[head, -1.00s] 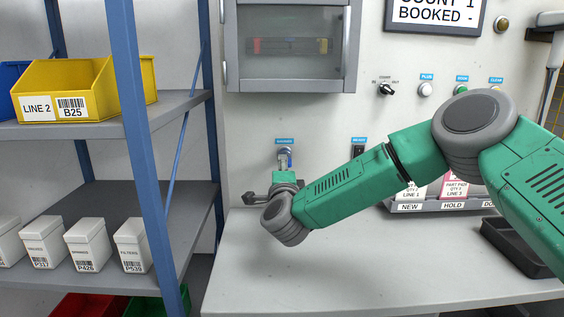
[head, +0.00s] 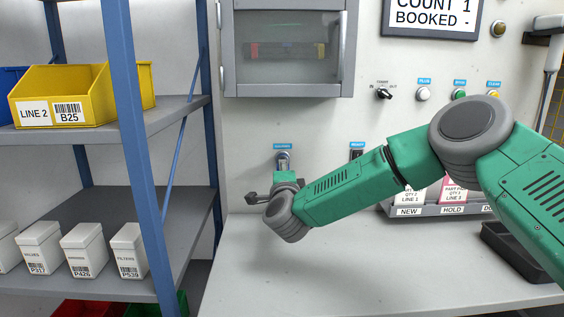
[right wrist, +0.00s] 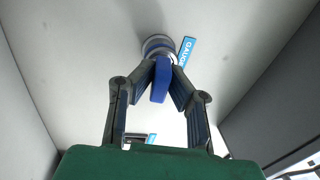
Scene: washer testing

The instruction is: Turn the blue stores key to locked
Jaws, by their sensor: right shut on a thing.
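The blue key (right wrist: 160,79) sits in a round metal lock (right wrist: 158,45) on the wall panel, under a blue label that reads "GAUGES" or similar (right wrist: 186,51). In the head view the lock (head: 283,158) shows just above my right gripper (head: 284,172), below its blue label (head: 283,146). In the right wrist view my right gripper (right wrist: 162,75) is shut on the blue key, one finger on each side of its flat head. The right arm hides most of the key in the head view. My left gripper is not in view.
A grey cabinet (head: 288,90) hangs above the lock. Shelving with a blue post (head: 137,150) stands on the left. The white bench top (head: 370,270) is clear below the arm. A document tray (head: 430,211) and a black tray (head: 515,250) lie to the right.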

